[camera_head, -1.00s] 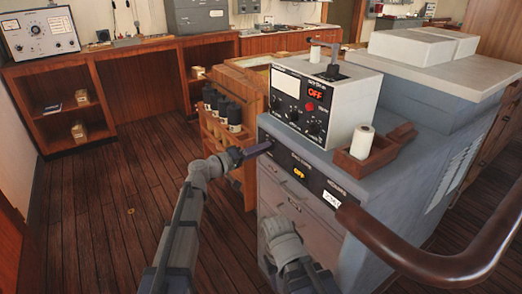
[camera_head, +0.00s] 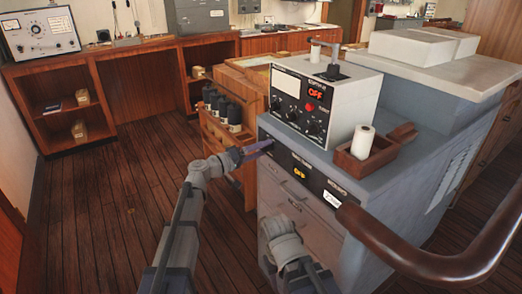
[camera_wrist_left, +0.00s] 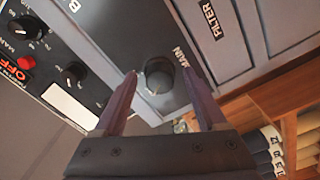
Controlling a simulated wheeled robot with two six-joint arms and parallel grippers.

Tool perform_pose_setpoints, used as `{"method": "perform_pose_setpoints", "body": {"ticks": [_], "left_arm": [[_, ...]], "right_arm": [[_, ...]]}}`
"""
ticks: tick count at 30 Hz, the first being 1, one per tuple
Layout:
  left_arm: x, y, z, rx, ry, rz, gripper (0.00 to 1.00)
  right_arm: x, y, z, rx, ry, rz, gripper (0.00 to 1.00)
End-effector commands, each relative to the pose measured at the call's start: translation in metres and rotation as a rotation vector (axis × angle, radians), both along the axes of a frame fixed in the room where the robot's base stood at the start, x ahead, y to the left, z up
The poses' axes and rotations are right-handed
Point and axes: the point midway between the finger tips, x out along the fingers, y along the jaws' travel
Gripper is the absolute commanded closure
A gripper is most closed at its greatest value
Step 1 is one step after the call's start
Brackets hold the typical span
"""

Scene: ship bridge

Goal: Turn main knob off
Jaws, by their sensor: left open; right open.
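The main knob (camera_wrist_left: 158,76) is a dark round knob on a black panel strip, with the word MAIN beside it in the left wrist view. My left gripper (camera_wrist_left: 160,88) is open, with one finger on each side of the knob; I cannot tell whether they touch it. In the head view my left gripper (camera_head: 256,151) is at the left end of the black panel strip (camera_head: 290,166) on the grey console, and the knob is hidden there. My right gripper (camera_head: 280,226) is low in front of the console drawers, open and empty.
A control box (camera_head: 325,98) with knobs and a red OFF label stands on the console. A wooden holder with a white roll (camera_head: 362,141) is beside it. A brown handrail (camera_head: 430,262) curves at lower right. A wooden rack of dark bottles (camera_head: 224,112) stands left of the console.

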Motion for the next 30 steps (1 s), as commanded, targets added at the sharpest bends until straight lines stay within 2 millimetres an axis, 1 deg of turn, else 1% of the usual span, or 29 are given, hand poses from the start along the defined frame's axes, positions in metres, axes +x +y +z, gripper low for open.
{"method": "perform_pose_setpoints", "body": {"ticks": [5, 12, 15, 20, 30], "left_arm": [[-0.012, 0.018, 0.000, 0.000, 0.000, 0.004, 0.26], [-0.034, 0.049, 0.000, 0.000, 0.000, 0.004, 0.26], [-0.039, 0.058, 0.000, 0.000, 0.000, 0.002, 0.26], [-0.043, 0.064, 0.000, 0.000, 0.000, 0.001, 0.26], [-0.045, 0.063, -0.002, 0.009, 0.005, -0.004, 0.26]], "right_arm": [[0.000, 0.000, 0.000, 0.000, 0.000, 0.000, 0.50], [0.000, 0.000, 0.000, 0.000, 0.000, 0.000, 0.50], [0.000, 0.000, 0.000, 0.000, 0.000, 0.000, 0.50], [0.000, 0.000, 0.000, 0.000, 0.000, 0.000, 0.50], [0.000, 0.000, 0.000, 0.000, 0.000, 0.000, 0.50]]}}
